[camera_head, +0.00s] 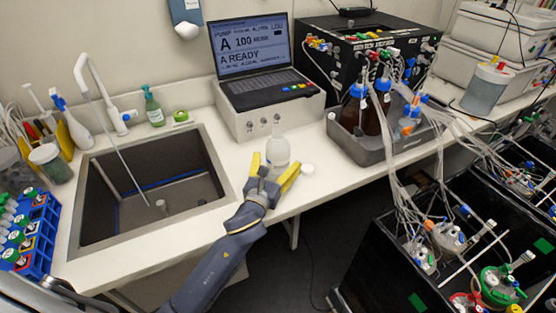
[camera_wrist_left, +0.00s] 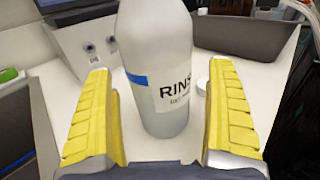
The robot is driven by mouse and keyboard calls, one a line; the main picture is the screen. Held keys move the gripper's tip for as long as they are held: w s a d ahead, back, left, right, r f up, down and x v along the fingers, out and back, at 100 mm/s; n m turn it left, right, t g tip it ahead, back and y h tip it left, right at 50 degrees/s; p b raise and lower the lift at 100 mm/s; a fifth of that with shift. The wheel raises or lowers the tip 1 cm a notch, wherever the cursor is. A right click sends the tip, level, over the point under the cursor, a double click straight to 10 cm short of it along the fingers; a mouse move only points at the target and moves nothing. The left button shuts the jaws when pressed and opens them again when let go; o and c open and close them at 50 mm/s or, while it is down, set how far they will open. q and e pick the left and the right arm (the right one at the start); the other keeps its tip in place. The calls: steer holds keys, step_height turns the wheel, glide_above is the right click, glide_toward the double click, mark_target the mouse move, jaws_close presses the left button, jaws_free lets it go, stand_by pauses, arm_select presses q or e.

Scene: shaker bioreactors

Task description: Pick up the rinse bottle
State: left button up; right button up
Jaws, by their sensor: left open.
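The rinse bottle (camera_head: 278,150) is a white, translucent bottle standing upright on the counter in front of the laptop stand. In the left wrist view the rinse bottle (camera_wrist_left: 160,75) shows a blue band and a label whose visible letters begin "RINS"; its top is out of frame. My left gripper (camera_head: 272,172) is open, with its yellow fingers on either side of the bottle's lower part. In the left wrist view the fingers of the left gripper (camera_wrist_left: 158,125) show a gap to the bottle on both sides. My right gripper does not show.
A small white cap (camera_head: 307,169) lies right of the bottle. The sink (camera_head: 150,190) is to the left. A laptop (camera_head: 255,60) sits on a white instrument (camera_head: 262,118) behind. A grey tray (camera_head: 365,150) with brown bottles stands to the right. The counter's front edge is close.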

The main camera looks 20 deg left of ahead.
arm_select(q)
steer(key=shift+w, duration=0.8)
steer(key=shift+c, duration=0.4)
steer(key=c, duration=1.4)
